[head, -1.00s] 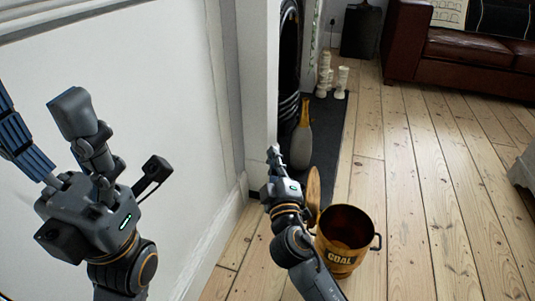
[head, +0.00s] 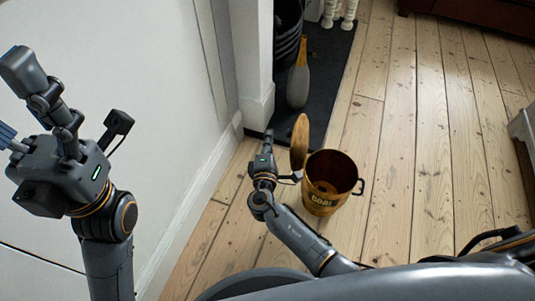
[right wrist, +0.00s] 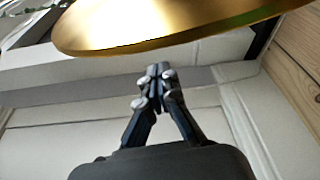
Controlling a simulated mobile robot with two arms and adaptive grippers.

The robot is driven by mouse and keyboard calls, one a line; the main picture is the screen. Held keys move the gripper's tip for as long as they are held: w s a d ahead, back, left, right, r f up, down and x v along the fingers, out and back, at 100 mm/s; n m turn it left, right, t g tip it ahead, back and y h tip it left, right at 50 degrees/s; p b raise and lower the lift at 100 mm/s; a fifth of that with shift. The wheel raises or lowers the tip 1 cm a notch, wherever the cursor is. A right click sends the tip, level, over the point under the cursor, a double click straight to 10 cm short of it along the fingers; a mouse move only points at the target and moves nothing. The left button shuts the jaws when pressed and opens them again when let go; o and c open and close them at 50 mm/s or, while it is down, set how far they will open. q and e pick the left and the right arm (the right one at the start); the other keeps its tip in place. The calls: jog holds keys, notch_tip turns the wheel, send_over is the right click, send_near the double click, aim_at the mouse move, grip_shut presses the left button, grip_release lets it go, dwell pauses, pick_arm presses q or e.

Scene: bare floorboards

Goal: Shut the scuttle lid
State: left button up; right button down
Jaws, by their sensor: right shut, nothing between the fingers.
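The scuttle (head: 322,196) is a brass-coloured bucket marked COAL, upright on the floorboards and open at the top. Its round lid (head: 300,142) stands up on edge at the scuttle's left side. In the right wrist view the lid's golden face (right wrist: 160,25) fills the top of the picture. My right gripper (head: 268,136) is left of the lid, low near the floor, shut and empty. Its closed fingertips (right wrist: 157,72) show just below the lid's rim in the wrist view; I cannot tell whether they touch. My left gripper (head: 25,105) is raised at the left, empty, its fingers apart.
A white wall and skirting run along the left. A dark hearth (head: 325,85) with a grey and yellow bottle-shaped object (head: 298,80) lies beyond the scuttle. White candle-like pieces (head: 338,10) stand farther back. The floor to the right is largely clear.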

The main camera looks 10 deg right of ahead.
aim_at(295, 143)
jog(key=shift+s+d+r, duration=0.15)
jog(key=shift+s+d, duration=0.1)
jog(key=shift+d, duration=0.3)
jog(key=shift+s+d+r, duration=0.1)
jog(key=shift+s+d, duration=0.2)
jog(key=shift+d, duration=0.3)
jog(key=shift+s+d+r, duration=0.15)
jog(key=shift+s+d, duration=0.1)
jog(key=shift+d, duration=0.3)
